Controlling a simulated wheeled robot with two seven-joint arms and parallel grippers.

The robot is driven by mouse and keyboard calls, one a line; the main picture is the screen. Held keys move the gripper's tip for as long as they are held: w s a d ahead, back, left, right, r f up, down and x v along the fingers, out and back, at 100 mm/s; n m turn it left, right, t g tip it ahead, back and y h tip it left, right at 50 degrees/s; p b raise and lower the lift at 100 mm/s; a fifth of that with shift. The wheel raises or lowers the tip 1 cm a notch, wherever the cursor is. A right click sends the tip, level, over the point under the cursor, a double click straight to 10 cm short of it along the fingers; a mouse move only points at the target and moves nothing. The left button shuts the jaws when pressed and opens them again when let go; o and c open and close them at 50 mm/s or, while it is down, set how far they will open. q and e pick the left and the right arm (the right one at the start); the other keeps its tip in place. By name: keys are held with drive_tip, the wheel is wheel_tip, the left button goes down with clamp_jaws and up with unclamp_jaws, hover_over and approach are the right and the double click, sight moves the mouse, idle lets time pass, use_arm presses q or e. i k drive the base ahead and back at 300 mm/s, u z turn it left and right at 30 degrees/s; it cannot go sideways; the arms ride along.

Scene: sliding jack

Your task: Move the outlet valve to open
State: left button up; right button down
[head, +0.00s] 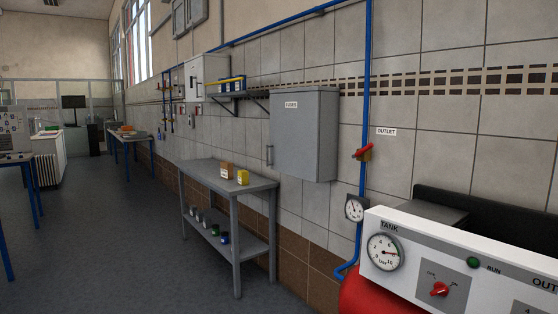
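The outlet valve (363,153) is a brass body with a red lever on a vertical blue pipe (367,90) on the tiled wall. The red lever lies across the pipe, slightly tilted. A white label reading OUTLET (386,131) is on the wall to its right. A round gauge (354,208) sits on the pipe below the valve. Neither of my grippers shows in the head view.
A white panel (480,255) with a TANK gauge (386,252) and a red knob (439,289) fills the lower right, above a red tank (375,295).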

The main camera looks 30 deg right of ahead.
sight(358, 155)
drive_tip(key=u, duration=0.45)
drive_tip(key=i, duration=0.5)
drive_tip(key=z, duration=1)
drive_tip(key=i, duration=1.1)
drive_tip(key=z, duration=1.05)
